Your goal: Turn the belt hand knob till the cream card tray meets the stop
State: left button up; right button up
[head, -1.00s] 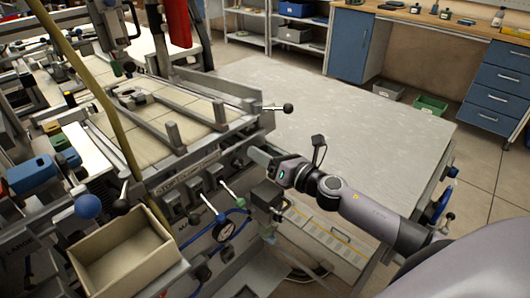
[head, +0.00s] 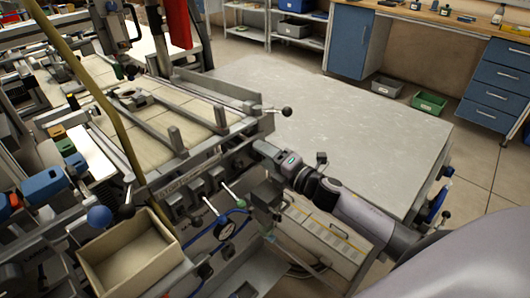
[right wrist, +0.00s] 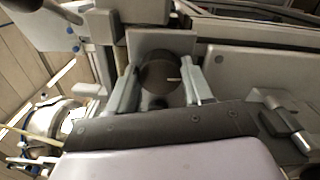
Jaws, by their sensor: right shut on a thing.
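The belt hand knob (right wrist: 160,72) is a dark round knob with a white mark, seen in the right wrist view in front of a grey plate. My right gripper (right wrist: 163,80) has one finger on each side of it and is shut on it. In the head view my right gripper (head: 262,150) reaches the right end of the machine's front; the knob is hidden there. An open cream tray (head: 118,232), perhaps the card tray, is at the lower left of the head view. I cannot make out the stop. My left gripper is not in view.
A ball-ended lever (head: 287,111) sticks out just above my right gripper. Several levers and a gauge (head: 225,229) sit along the machine's front, left of my arm. A wide grey tabletop (head: 350,120) behind my arm is clear.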

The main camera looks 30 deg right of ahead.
jog(key=shift+m+p, duration=0.3)
jog(key=shift+m, duration=0.8)
jog(key=o, duration=1)
jog(key=shift+o, duration=0.2)
jog(key=shift+s, duration=0.15)
jog(key=v, duration=0.7)
jog(key=shift+b, duration=0.35)
